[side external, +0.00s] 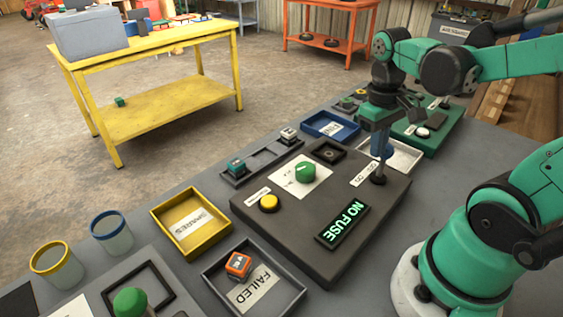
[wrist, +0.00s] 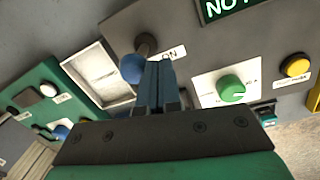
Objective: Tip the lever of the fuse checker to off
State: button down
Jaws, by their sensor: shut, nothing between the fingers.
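The fuse checker (side external: 315,225) is a dark grey box on the grey bench. Its screen (side external: 343,223) reads NO FUSE in green. Its lever has a dark round base (side external: 377,179) at the box's far right edge and a blue knob (wrist: 131,69). A white label (side external: 363,173) lies beside the base; ON is readable on it in the wrist view (wrist: 173,53). My gripper (wrist: 158,64) is shut and empty, pointing down right beside the blue knob. I cannot tell whether they touch. In the side view my gripper (side external: 376,146) partly hides the lever.
The checker's top also carries a green knob (side external: 305,172), a yellow button (side external: 269,203) and a dark socket (side external: 328,151). A white tray (side external: 408,157), a blue tray (side external: 330,126) and a green panel (side external: 440,128) lie beyond. A yellow tray (side external: 163,216) and a FAILED tray (side external: 288,299) sit nearer.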

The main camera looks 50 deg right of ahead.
jog(key=shift+d+r, duration=0.15)
jog(key=shift+d, duration=1.8)
jog(key=shift+r, duration=0.15)
jog(key=shift+r, duration=0.65)
notch_tip(320, 180, up, 11)
jog(key=w+a, duration=0.1)
jog(key=w, duration=0.1)
jog(key=w+a+f+n+t, duration=0.2)
jog(key=w+a+f+t, duration=0.2)
jog(key=a+f+t, duration=0.3)
jog(key=a+f, duration=0.3)
jog(key=a, duration=0.3)
jog(key=shift+w+n+t+y, duration=0.2)
jog(key=shift+n+t+y, duration=0.2)
